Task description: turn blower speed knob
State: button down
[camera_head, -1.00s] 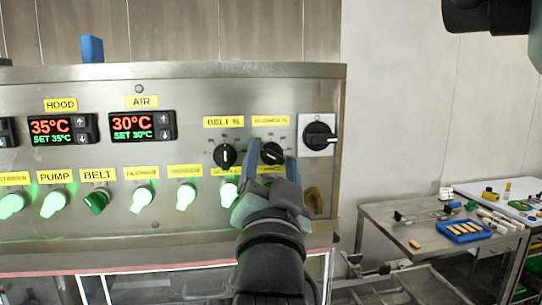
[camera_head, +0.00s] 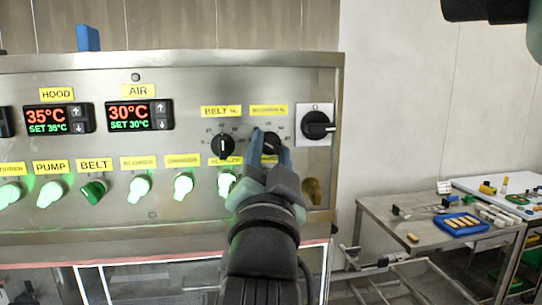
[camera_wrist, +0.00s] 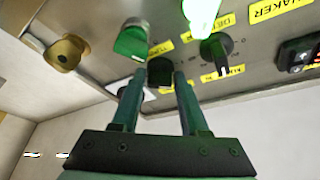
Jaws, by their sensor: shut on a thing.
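The blower speed knob (camera_head: 272,143) is a small black rotary knob below a yellow label on the steel panel. My gripper (camera_head: 264,146) reaches up to it, with its blue fingers on both sides of it, shut on it. The fingers hide part of the knob and its pointer in the head view. In the wrist view the black knob (camera_wrist: 160,72) sits between the two fingertips. The pointer's exact setting cannot be read.
The black BELT % knob (camera_head: 222,146) is close on the left. A black switch on a pale plate (camera_head: 317,125) is on the right. Lit green switches (camera_head: 139,188) line the row below. A side table (camera_head: 430,235) with a blue tray (camera_head: 461,224) stands at right.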

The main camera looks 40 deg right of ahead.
jog(key=m+g+b, duration=0.1)
jog(key=m+b, duration=0.1)
jog(key=m, duration=0.1)
jog(key=shift+w+a+m+h, duration=0.1)
jog(key=shift+m+h, duration=0.2)
jog(key=shift+m, duration=0.1)
jog(key=shift+r+m+g+b, duration=0.1)
jog(key=shift+m+g+b, duration=0.85)
jog(key=shift+m, duration=1.15)
jog(key=shift+g, duration=0.25)
jog(key=c, duration=0.5)
grip_release()
jog(key=shift+a, duration=0.1)
